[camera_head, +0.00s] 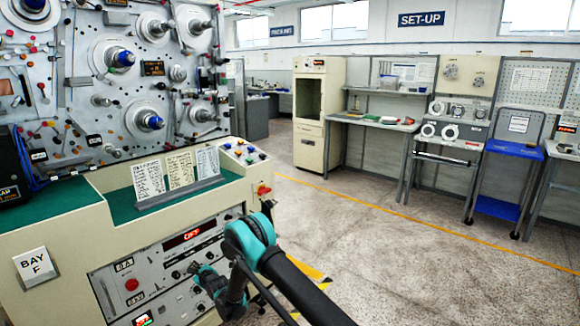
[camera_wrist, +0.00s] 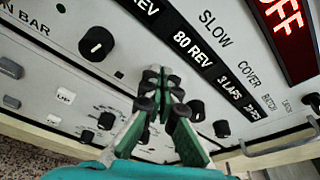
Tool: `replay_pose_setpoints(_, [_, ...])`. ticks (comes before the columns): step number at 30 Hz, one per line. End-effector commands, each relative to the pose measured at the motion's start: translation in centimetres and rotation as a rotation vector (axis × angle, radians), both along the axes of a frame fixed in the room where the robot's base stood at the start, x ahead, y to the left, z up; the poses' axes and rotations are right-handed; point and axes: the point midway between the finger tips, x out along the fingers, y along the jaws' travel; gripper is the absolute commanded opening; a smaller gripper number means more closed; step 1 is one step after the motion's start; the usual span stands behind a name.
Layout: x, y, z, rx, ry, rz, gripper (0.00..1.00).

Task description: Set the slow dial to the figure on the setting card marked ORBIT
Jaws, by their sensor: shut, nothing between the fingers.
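The wrist view shows the printed word SLOW (camera_wrist: 214,28) above black strips reading 80 REV (camera_wrist: 194,52) and 3 LAPS. Several black knobs show below, one at the upper left (camera_wrist: 97,44) and one at the right (camera_wrist: 222,128); which is the slow dial I cannot tell. My gripper (camera_wrist: 160,78) is shut and empty, its tips close to the panel and covering part of it. In the head view my gripper (camera_head: 196,270) is at the control panel (camera_head: 160,262). Three written cards (camera_head: 181,170) stand in a holder on the green top; their words are unreadable.
A red display reads OFF (camera_head: 186,234). A red button (camera_head: 131,284) and a BAY F plate (camera_head: 36,264) are to the left. The spindle board (camera_head: 75,110) rises behind. Open floor (camera_head: 400,255) lies to the right, before the benches.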

Motion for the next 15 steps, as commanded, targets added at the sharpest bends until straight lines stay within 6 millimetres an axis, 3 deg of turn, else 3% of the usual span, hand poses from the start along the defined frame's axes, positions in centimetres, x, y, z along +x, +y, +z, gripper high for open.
replay_pose_setpoints(15, [-0.61, 0.51, -0.72, -0.001, -0.001, 0.0, 0.0])
